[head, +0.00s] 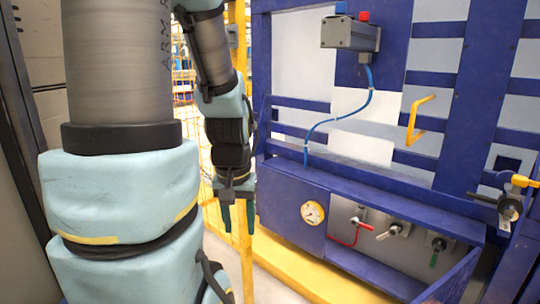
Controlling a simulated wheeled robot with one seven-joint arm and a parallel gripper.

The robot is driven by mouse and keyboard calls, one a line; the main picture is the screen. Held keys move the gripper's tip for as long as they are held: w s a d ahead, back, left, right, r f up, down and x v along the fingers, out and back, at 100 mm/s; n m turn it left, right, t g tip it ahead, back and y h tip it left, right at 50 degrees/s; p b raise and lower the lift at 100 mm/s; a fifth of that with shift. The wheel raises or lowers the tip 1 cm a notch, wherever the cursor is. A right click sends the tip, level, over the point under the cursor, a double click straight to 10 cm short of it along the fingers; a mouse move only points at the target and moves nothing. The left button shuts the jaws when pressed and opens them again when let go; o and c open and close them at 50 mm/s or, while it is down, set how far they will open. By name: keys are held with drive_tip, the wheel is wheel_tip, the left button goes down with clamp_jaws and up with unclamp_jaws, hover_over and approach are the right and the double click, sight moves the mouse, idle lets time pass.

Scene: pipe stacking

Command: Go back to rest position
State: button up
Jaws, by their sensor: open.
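My gripper (238,216) hangs at the end of my arm, left of the middle in the head view. It points down with its two dark teal fingers apart, open and with nothing seen between them. It is in front of a yellow post (247,265) and left of the blue machine (290,203). No pipe is in view. My own large arm links fill the left side and hide what lies behind them.
The blue machine carries a round gauge (312,213), a red-handled valve (359,221), a grey box (350,35) with a blue hose (340,118), and a yellow handle (415,120). A yellow mesh fence (186,95) stands behind my arm. A grey cabinet (42,55) is at far left.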

wheel_tip(320, 180, up, 30)
drive_tip(key=p, duration=2.7)
drive_tip(key=shift+p, duration=0.35)
drive_tip(key=shift+f, duration=0.1)
